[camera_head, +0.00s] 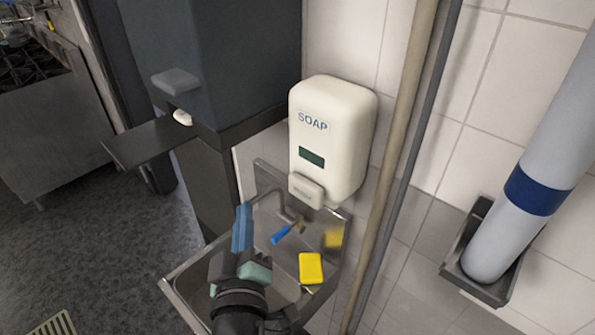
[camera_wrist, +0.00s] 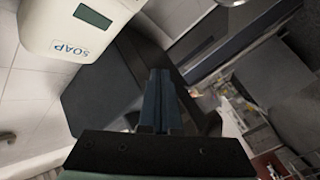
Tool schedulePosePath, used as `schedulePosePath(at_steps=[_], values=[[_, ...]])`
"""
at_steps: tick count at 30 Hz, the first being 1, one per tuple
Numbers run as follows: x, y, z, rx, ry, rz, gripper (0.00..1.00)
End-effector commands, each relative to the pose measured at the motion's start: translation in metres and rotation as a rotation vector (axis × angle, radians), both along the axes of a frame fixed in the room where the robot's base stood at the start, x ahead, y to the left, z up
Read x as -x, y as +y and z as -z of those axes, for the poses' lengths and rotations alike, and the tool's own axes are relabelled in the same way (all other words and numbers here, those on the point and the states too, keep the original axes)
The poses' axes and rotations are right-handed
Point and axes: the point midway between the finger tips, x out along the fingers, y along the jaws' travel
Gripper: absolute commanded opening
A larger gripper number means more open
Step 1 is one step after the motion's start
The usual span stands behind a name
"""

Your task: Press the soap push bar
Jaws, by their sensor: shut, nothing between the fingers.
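A white soap dispenser (camera_head: 340,135) marked SOAP hangs on the tiled wall above a metal sink. Its push bar (camera_head: 306,190) is the small pale block at the lower front. My gripper (camera_head: 243,218) is over the sink, to the left of the push bar and a little lower in the picture, apart from it. Its blue fingers are together with nothing between them. In the wrist view my gripper (camera_wrist: 160,75) points past the dispenser (camera_wrist: 88,28), whose body shows at the upper left. The push bar cannot be made out there.
The metal sink (camera_head: 183,294) holds a yellow sponge (camera_head: 311,268) and a blue-handled brush (camera_head: 282,234). A dark cabinet (camera_head: 215,60) stands to the left. Vertical pipes (camera_head: 403,130) run right of the dispenser. A grey cylinder with a blue band (camera_head: 530,190) stands further right.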

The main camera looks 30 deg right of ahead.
Motion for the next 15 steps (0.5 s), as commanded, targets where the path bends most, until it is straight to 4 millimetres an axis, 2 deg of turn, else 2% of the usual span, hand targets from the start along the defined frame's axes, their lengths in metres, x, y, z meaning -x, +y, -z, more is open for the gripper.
schedulePosePath(at_steps=[3, 6, 15], values=[[0.010, -0.005, 0.026, 0.057, 0.085, 0.019, 0.00], [0.014, -0.007, 0.037, 0.080, 0.117, 0.025, 0.00], [0.015, -0.007, 0.040, 0.086, 0.122, 0.027, 0.00]])
